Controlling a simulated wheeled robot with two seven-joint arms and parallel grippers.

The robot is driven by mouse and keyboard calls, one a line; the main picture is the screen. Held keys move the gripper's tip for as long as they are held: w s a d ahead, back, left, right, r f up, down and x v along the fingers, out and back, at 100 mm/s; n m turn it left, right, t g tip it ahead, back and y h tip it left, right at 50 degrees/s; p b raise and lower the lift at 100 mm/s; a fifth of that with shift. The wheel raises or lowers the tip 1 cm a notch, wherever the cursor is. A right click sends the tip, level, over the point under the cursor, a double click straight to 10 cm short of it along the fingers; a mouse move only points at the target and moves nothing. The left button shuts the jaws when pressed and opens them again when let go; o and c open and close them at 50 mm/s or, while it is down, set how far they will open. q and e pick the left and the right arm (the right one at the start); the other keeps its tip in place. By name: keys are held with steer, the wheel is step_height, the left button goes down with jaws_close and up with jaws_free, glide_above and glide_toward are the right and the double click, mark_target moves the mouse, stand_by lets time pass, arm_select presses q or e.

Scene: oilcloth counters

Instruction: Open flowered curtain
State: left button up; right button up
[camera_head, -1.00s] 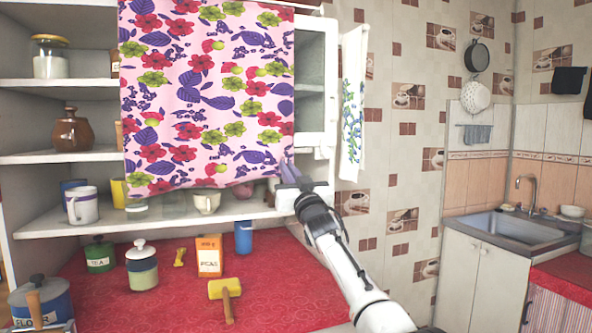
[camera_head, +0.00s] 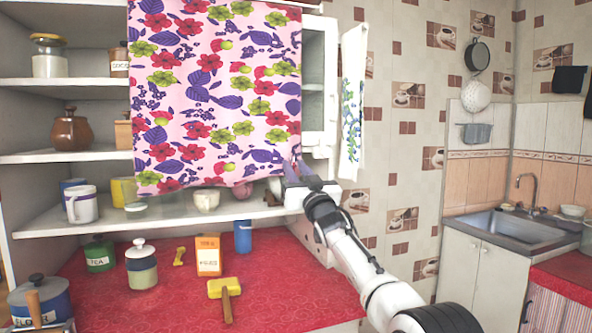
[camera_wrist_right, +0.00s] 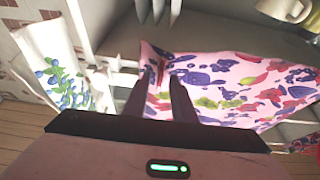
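The flowered curtain (camera_head: 215,95) is pink with red, purple and green flowers. It hangs in front of the middle and right of the shelves. My right gripper (camera_head: 297,172) is at its lower right corner. In the right wrist view the two fingers (camera_wrist_right: 162,92) stand a small gap apart with the curtain (camera_wrist_right: 225,85) at and between their tips. The curtain moves along with the gripper, so the fingers appear to hold its edge. The exact contact is hidden. My left gripper is not in view.
Open shelves on the left hold a jar (camera_head: 50,58), a brown pot (camera_head: 70,132) and a mug (camera_head: 81,205). A red counter (camera_head: 270,290) below carries canisters, a box (camera_head: 208,256) and a mallet (camera_head: 224,290). A blue-flowered towel (camera_head: 352,110) hangs to the right.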

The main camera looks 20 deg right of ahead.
stand_by(0.3)
steer(key=b+v, duration=0.1)
steer(key=v, duration=0.9)
steer(key=shift+s, duration=0.15)
stand_by(0.3)
stand_by(0.3)
